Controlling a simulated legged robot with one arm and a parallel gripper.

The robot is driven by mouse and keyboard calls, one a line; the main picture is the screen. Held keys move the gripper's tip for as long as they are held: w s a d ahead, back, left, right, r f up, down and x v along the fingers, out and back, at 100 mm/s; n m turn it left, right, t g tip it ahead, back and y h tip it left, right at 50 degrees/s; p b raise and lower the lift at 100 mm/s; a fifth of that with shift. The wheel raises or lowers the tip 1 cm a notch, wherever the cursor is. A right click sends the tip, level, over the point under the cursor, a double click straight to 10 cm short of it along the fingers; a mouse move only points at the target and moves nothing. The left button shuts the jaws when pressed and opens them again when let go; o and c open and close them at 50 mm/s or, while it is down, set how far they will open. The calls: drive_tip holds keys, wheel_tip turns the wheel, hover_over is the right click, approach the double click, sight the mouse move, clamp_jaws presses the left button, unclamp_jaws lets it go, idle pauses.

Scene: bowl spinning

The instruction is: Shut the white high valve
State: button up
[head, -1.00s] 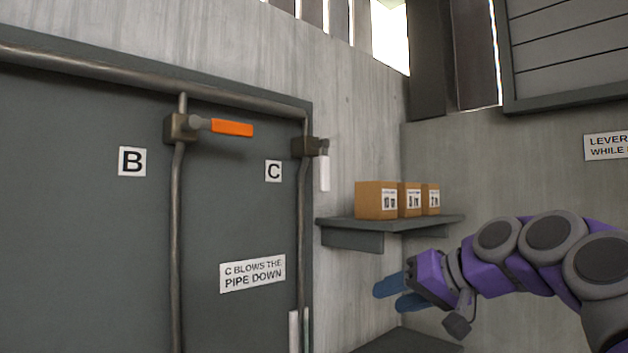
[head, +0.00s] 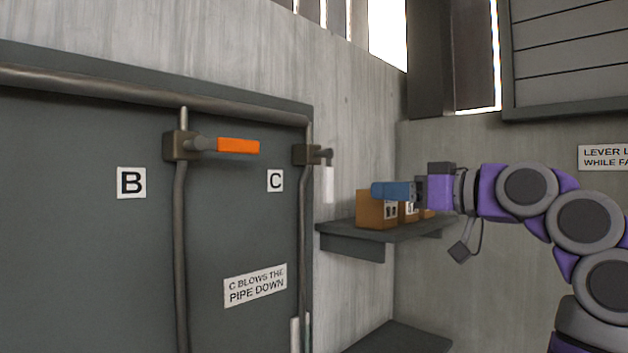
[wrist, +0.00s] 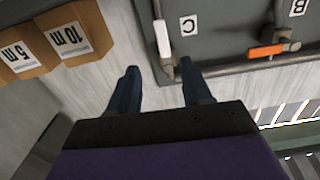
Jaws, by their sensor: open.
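The white valve lever (head: 328,184) hangs straight down from its dark valve body (head: 306,154) on the right pipe, beside the sign C. The white lever also shows in the wrist view (wrist: 162,38), ahead of the fingers. My gripper (head: 390,190) is to the right of the lever, in front of the boxes, with blue fingers pointing left. In the wrist view my gripper (wrist: 160,82) has its fingers apart with nothing between them. The lever is beyond the fingertips, not touched.
An orange lever (head: 238,146) sticks out sideways on the pipe by sign B; it also shows in the wrist view (wrist: 265,51). A shelf (head: 350,242) with cardboard boxes (head: 372,212) is below and behind my gripper. A sign (head: 256,285) reads "C blows the pipe down".

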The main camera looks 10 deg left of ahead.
drive_tip(key=a, duration=0.1)
drive_tip(key=p, duration=0.2)
approach(331, 188)
drive_tip(key=w, duration=0.1)
drive_tip(key=p+x, duration=0.1)
drive_tip(key=x, duration=0.2)
drive_tip(key=p+x, duration=0.1)
drive_tip(key=x, duration=0.3)
drive_tip(key=s+x, duration=0.1)
drive_tip(key=x, duration=0.3)
drive_tip(key=shift+a+r+p, duration=0.1)
drive_tip(key=shift+a+p, duration=0.3)
drive_tip(key=shift+a, duration=0.05)
drive_tip(key=shift+w, duration=0.4)
drive_tip(key=shift+w+d, duration=0.1)
drive_tip(key=shift+d, duration=0.2)
drive_tip(key=shift+a, duration=0.8)
drive_tip(key=c, duration=0.6)
drive_tip(key=shift+w+d, duration=0.1)
drive_tip(key=shift+d, duration=0.1)
clamp_jaws()
